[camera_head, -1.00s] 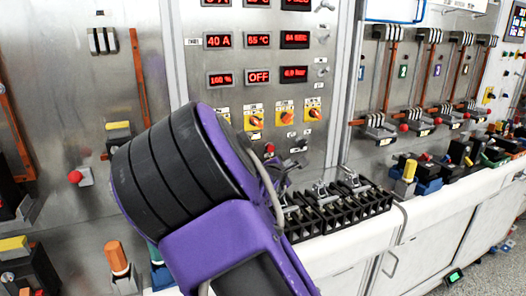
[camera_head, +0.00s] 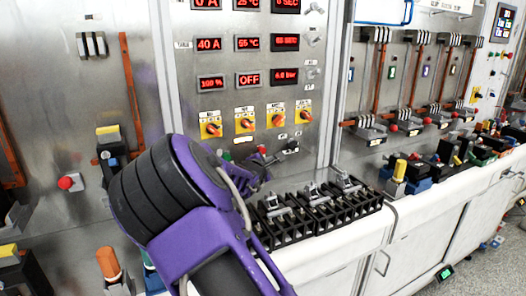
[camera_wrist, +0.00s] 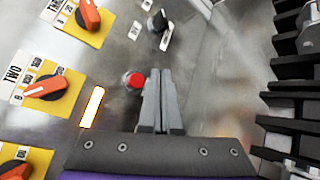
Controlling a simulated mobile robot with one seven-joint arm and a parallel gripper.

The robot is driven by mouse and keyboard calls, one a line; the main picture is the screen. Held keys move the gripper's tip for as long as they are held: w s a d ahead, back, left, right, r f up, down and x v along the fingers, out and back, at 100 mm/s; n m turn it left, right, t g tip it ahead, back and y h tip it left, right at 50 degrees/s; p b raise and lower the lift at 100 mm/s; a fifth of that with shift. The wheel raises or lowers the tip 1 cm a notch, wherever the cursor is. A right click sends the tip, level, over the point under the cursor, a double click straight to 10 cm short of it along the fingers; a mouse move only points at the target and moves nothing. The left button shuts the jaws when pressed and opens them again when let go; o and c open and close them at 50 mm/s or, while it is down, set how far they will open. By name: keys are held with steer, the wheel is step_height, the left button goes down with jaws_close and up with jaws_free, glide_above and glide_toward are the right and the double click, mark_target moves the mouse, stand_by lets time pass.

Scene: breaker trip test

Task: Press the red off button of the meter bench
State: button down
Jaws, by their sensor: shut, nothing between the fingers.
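The meter bench panel (camera_head: 225,120) stands upright at centre in the head view. Its small red button (camera_head: 262,149) is low on the panel, partly behind my gripper (camera_head: 265,165). In the wrist view the red button (camera_wrist: 135,80) sits in a pale ring, just left of the fingertips of my gripper (camera_wrist: 160,76). The fingers are shut and empty and point at the panel. I cannot tell if they touch it. A panel display (camera_head: 248,79) reads OFF.
Orange rotary knobs on yellow plates (camera_wrist: 47,87) and a lit strip (camera_wrist: 92,106) are left of the fingers. A black switch (camera_wrist: 162,22) is beyond the tips. Black terminal blocks (camera_head: 315,210) stand on the bench below, to the right.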

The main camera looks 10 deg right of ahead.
mark_target(262, 150)
steer(key=shift+w+a+p, duration=0.25)
steer(key=shift+w+p, duration=0.3)
steer(key=shift+w, duration=0.2)
steer(key=shift+w+a+p, duration=0.25)
steer(key=shift+w+p, duration=0.25)
steer(key=shift+w, duration=0.25)
stand_by(0.9)
steer(key=shift+w+a, duration=0.15)
steer(key=shift+w, duration=0.25)
steer(key=shift+w+a, duration=0.1)
steer(key=shift+w, duration=0.4)
stand_by(0.6)
steer(key=shift+s+d+b, duration=0.25)
steer(key=shift+s+b, duration=0.35)
steer(key=shift+s, duration=0.3)
